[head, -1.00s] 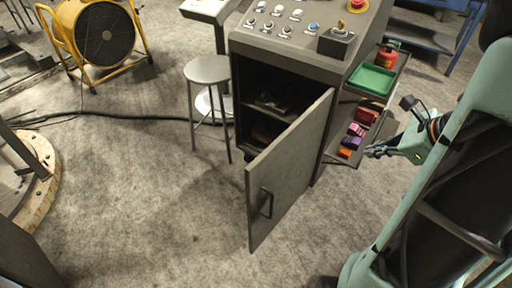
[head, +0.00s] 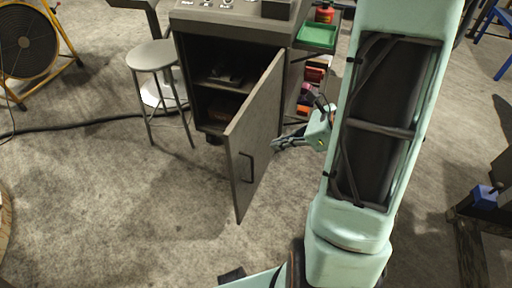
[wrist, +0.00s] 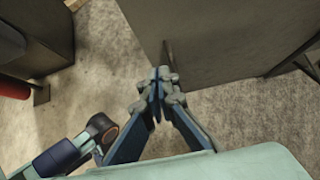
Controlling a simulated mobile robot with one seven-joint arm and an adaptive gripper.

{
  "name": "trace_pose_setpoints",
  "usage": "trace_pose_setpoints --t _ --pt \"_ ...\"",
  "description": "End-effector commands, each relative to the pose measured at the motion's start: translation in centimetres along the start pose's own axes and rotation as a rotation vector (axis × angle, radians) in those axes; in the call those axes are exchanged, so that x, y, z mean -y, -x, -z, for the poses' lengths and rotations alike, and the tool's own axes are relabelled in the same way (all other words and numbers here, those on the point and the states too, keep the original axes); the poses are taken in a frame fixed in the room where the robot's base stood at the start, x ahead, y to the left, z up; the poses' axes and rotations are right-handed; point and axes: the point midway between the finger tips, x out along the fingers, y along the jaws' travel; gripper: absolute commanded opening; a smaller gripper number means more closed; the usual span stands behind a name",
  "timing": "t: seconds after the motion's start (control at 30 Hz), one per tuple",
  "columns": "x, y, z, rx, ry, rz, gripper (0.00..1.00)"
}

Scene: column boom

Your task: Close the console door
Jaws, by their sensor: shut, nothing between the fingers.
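The console (head: 232,28) stands at the upper middle of the head view, its dark shelves showing. Its grey door (head: 258,132) stands wide open, swung out toward the camera, with a dark bar handle (head: 247,167) on its left face. My gripper (head: 277,146) is shut and empty, just right of the door's other face. In the wrist view my gripper (wrist: 158,76) shows with fingertips together, close to a broad grey panel (wrist: 220,40) that looks like the door. I cannot tell whether they touch.
A round stool (head: 152,56) stands left of the console. A green tray (head: 317,35) and several coloured items on a lower shelf (head: 312,78) sit at its right side. A yellow fan (head: 28,42) is at far left. The floor left of the door is clear.

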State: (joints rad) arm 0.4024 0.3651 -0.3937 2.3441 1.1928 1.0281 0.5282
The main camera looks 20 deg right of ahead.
Motion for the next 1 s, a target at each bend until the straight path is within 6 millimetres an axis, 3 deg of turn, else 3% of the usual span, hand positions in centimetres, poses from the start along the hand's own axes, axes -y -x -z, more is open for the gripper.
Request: trace_pose_setpoints --t 0.5,0.7,1.0 --pt "-0.1 -10.1 0.0 -0.001 0.002 -0.004 0.00" --pt "-0.1 -11.7 -2.2 -0.001 0.004 -0.002 0.00" --pt "0.0 -12.3 -2.8 -0.001 0.000 0.000 0.00"
